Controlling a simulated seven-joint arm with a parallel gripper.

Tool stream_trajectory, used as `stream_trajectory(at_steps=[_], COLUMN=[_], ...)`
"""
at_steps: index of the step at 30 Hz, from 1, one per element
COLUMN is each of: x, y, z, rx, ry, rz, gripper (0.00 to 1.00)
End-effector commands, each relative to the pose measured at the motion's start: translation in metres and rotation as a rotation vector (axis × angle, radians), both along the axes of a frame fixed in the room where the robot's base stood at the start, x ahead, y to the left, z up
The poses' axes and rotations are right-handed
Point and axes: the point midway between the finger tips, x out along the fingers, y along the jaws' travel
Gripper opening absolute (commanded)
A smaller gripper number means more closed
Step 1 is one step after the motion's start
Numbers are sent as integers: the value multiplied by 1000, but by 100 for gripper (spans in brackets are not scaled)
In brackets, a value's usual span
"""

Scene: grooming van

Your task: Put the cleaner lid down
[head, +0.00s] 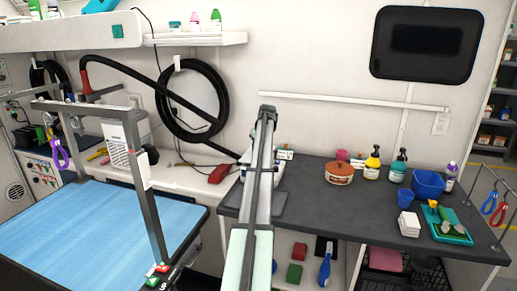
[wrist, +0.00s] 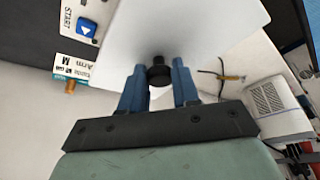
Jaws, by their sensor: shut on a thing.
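The cleaner lid (wrist: 205,35) is a pale, smooth plate with a black knob (wrist: 158,72) in the wrist view. My gripper (wrist: 158,80) has its blue fingers on either side of that knob and is shut on it. Part of the cleaner (wrist: 85,12), a light panel with a blue START button, shows beside the lid at upper left. In the head view my arm hides my gripper, the lid and most of the cleaner on the counter. I cannot tell whether the lid touches the cleaner or hangs above it.
The dark counter (head: 310,212) has a clear stretch right of my arm. A brown round pot (head: 339,174), several bottles, a blue bin (head: 428,183) and a teal tray (head: 462,238) stand farther right. A blue grooming table (head: 85,230) with a metal frame is at left.

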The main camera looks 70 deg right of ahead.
Motion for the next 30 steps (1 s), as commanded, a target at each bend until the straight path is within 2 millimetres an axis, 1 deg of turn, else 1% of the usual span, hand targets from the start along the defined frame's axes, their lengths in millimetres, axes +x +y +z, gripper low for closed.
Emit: stream_trajectory(at_steps=[1, 9, 26, 27, 30], x=[0, 0, 0, 0, 0], y=[0, 0, 0, 0, 0], z=[-3, -3, -15, -15, -15], rx=[0, -1, -1, -1, -1], ry=[0, -1, 0, 0, 0], rz=[0, 0, 0, 0, 0], gripper=[0, 0, 0, 31, 41])
